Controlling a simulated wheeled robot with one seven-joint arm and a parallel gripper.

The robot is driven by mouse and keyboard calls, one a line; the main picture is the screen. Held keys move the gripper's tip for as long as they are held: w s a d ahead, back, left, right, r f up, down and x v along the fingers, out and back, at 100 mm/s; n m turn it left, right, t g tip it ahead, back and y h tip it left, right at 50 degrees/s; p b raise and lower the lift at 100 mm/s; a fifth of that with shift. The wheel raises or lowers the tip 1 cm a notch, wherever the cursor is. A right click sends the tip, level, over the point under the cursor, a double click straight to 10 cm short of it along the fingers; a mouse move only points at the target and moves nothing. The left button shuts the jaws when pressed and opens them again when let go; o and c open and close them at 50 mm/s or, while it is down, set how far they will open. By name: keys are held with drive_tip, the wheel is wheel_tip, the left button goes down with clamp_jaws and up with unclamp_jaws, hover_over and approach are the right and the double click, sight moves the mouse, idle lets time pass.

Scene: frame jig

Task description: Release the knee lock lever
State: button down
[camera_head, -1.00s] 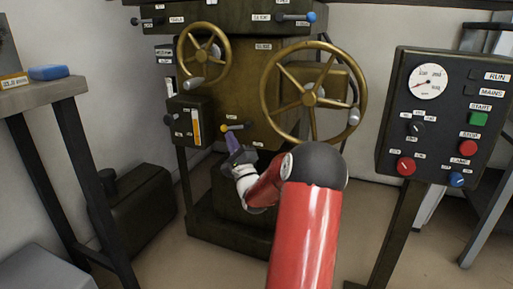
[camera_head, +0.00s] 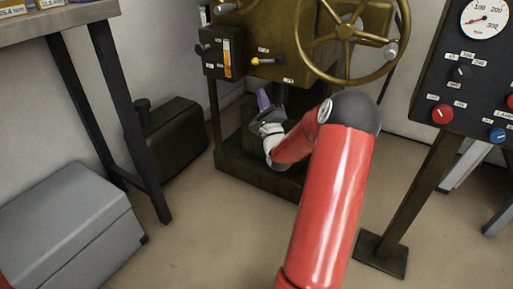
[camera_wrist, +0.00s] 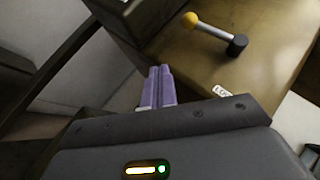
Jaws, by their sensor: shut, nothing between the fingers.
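A short lever with a yellow knob (camera_head: 256,61) sticks out on the front of the dark olive machine, below the handwheel. In the wrist view the lever's grey rod (camera_wrist: 212,32) runs from the knob at upper left to a dark pivot (camera_wrist: 237,45). I take it for the knee lock lever; its label is too small to read surely. My gripper (camera_head: 263,92), with purple fingers, is below the lever, apart from it. In the wrist view its fingers (camera_wrist: 160,70) are together with nothing between them, and the knob is beyond them to the upper right.
A large brass handwheel (camera_head: 347,32) is above and right of the lever. A dark box with a yellow gauge (camera_head: 227,58) is to its left. A control panel (camera_head: 455,85) on a post stands at right. A workbench (camera_head: 62,22) and a grey chest (camera_head: 65,225) are at left.

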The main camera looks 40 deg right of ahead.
drive_tip(key=s+a+f, duration=0.2)
drive_tip(key=a+f, duration=0.1)
drive_tip(key=f, duration=0.3)
drive_tip(key=s+a+f, duration=0.3)
drive_tip(key=a+f, duration=0.1)
drive_tip(key=f, duration=0.3)
drive_tip(key=shift+s+a+f, duration=0.15)
drive_tip(key=shift+a, duration=0.1)
drive_tip(key=w+a+r+n+g+y, duration=0.45)
drive_tip(key=w+a+n+y, duration=0.25)
drive_tip(key=a+n, duration=0.4)
drive_tip(key=s+a+r+n+g, duration=0.2)
drive_tip(key=a+r+n+g, duration=0.15)
drive_tip(key=n, duration=0.35)
drive_tip(key=s+a+r+n+g, duration=0.2)
drive_tip(key=s+a+n+g, duration=0.15)
drive_tip(key=s, duration=0.65)
drive_tip(key=s+a+r+n+g+y+p, duration=0.1)
drive_tip(key=s+a+n+g, duration=0.3)
drive_tip(key=s, duration=0.6)
drive_tip(key=s+a+r+n+g, duration=0.2)
drive_tip(key=s+a, duration=0.3)
drive_tip(key=s, duration=0.5)
wheel_tip(320, 180, up, 12)
drive_tip(key=p, duration=1.2)
drive_tip(key=shift+r, duration=0.25)
